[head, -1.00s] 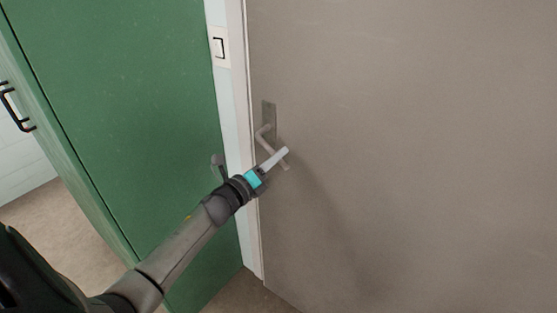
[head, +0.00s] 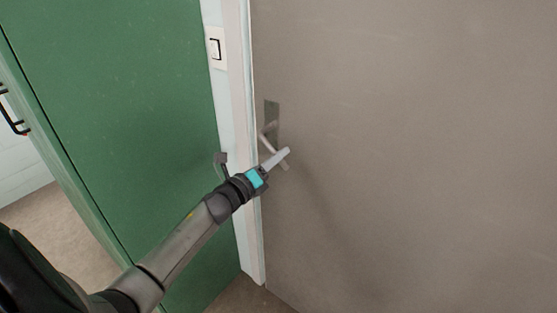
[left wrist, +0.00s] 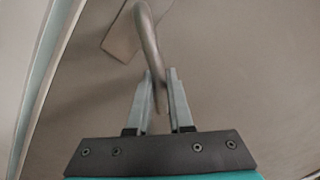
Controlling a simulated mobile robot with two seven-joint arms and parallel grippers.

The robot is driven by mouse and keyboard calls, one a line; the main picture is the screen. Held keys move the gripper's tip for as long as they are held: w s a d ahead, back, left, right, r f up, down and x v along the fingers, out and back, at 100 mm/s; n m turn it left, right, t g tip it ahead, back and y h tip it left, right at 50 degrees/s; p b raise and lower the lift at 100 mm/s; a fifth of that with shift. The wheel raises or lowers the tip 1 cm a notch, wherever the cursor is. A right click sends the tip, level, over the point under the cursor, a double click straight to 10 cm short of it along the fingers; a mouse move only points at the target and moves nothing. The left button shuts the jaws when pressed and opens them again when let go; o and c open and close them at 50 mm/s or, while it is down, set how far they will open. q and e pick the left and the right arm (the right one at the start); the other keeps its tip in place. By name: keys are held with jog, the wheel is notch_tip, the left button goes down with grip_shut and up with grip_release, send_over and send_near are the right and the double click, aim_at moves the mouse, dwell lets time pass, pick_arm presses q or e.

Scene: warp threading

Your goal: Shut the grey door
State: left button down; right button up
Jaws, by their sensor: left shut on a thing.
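The grey door (head: 420,150) fills the right side of the head view and the background of the left wrist view. Its lever handle (head: 267,142) with a metal plate (head: 272,117) sits near the door's left edge. My left gripper (head: 278,158) is at the lever. In the left wrist view the curved lever (left wrist: 149,45) runs down between the two fingers (left wrist: 158,95), which are shut on it. The lever's far end is partly hidden by the fingers. My right gripper is out of view.
A white door frame (head: 240,130) stands along the grey door's left edge. A light switch (head: 216,47) is on the wall strip beside it. A green door (head: 110,100) with a handle (head: 222,162) stands at the left, close to my left arm.

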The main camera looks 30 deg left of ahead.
pick_arm(q)
jog(key=c, duration=0.8)
grip_release()
jog(key=shift+s, duration=0.1)
jog(key=s+a, duration=0.1)
jog(key=s, duration=1.4)
jog(key=shift+a+f+p, duration=0.15)
jog(key=shift+f+p, duration=0.2)
jog(key=shift+p, duration=0.05)
